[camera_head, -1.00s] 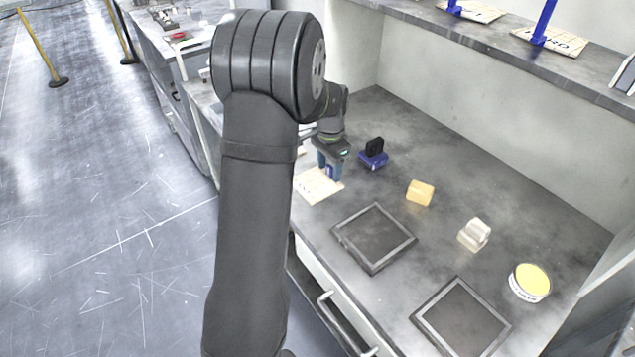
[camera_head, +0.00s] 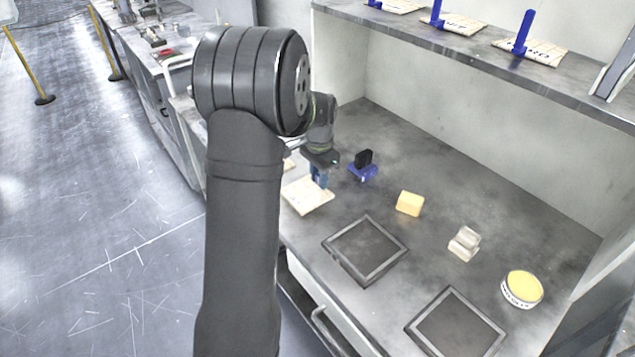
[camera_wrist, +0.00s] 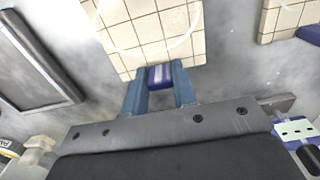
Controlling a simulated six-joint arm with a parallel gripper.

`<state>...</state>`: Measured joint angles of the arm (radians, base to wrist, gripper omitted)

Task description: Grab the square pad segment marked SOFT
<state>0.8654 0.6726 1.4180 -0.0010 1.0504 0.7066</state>
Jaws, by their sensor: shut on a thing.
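My gripper (camera_head: 320,180) is over a square, cream, tile-grooved pad segment (camera_head: 306,197) at the left front of the bench. In the wrist view the two blue-grey fingers (camera_wrist: 159,90) are shut on the segment's blue upright handle (camera_wrist: 160,74). The segment (camera_wrist: 150,30) spreads out beyond the fingertips with a pale curved line on its face. I cannot read its marking in either view. I cannot tell whether it rests on the bench or is slightly raised.
Two dark square framed plates (camera_head: 365,250) (camera_head: 457,322) lie on the bench. A blue-and-black item (camera_head: 363,166), a yellow block (camera_head: 410,203), a pale stepped block (camera_head: 464,243) and a yellow-topped tin (camera_head: 522,288) stand nearby. Similar blue-handled segments (camera_head: 541,53) sit on the shelf; another (camera_wrist: 285,18) lies nearby.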

